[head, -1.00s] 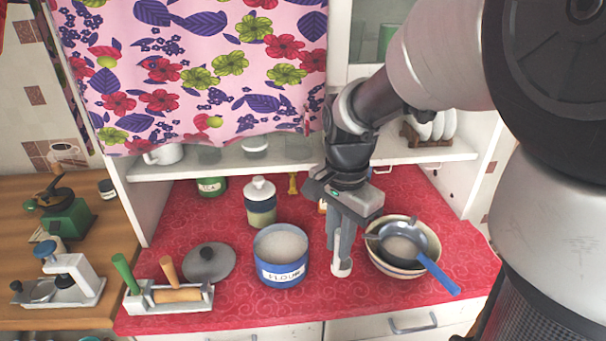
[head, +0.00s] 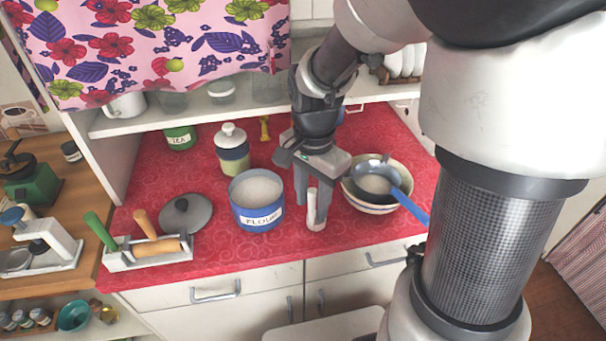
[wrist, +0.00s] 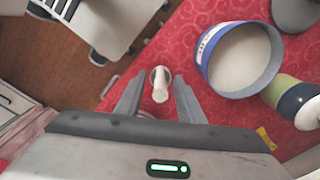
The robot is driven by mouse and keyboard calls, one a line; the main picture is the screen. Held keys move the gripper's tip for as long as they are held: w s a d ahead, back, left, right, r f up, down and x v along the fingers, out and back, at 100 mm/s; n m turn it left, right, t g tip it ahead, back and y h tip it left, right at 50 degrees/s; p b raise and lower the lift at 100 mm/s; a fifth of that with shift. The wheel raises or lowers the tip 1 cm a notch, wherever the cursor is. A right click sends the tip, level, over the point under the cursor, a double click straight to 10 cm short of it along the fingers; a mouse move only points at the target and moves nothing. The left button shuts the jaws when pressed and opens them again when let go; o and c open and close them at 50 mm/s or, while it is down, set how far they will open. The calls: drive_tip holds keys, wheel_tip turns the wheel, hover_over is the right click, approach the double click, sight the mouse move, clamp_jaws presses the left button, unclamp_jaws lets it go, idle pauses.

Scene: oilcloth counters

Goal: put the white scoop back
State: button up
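The white scoop (head: 312,208) stands on the red counter, just right of the blue flour canister (head: 257,216). In the wrist view the scoop (wrist: 160,86) shows nearly end-on, its pale handle pointing up toward the camera. My gripper (head: 313,200) points down over it. In the wrist view my gripper's fingers (wrist: 158,92) are apart on either side of the scoop, with red cloth visible in the gaps. The flour canister has no lid on and holds pale flour; it also shows in the wrist view (wrist: 214,84).
A bowl (head: 364,205) with a blue-handled sieve (head: 399,196) stands close right of my gripper. A grey lid (head: 186,214) and a rolling-pin rack (head: 150,258) lie left of the canister. A lidded jar (head: 233,152) and green tea tin (head: 181,138) stand behind. The shelf hangs above the back.

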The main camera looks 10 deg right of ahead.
drive_tip(key=shift+r, duration=0.1)
wheel_tip(320, 180, up, 11)
drive_tip(key=shift+r+p, duration=0.1)
drive_tip(key=shift+p, duration=0.65)
drive_tip(key=shift+s+r, duration=0.15)
drive_tip(key=shift+r, duration=0.5)
drive_tip(key=s+d+r+n+t, duration=0.1)
drive_tip(key=s+r+n+t, duration=0.1)
drive_tip(key=s+n, duration=0.3)
drive_tip(key=s+r+n+t, duration=0.2)
drive_tip(key=s+n+t, duration=0.1)
drive_tip(key=s+n, duration=0.2)
drive_tip(key=shift+d+n+t, duration=0.3)
drive_tip(key=shift+d+n, duration=0.05)
drive_tip(key=shift+n, duration=0.25)
drive_tip(key=shift+s, duration=0.1)
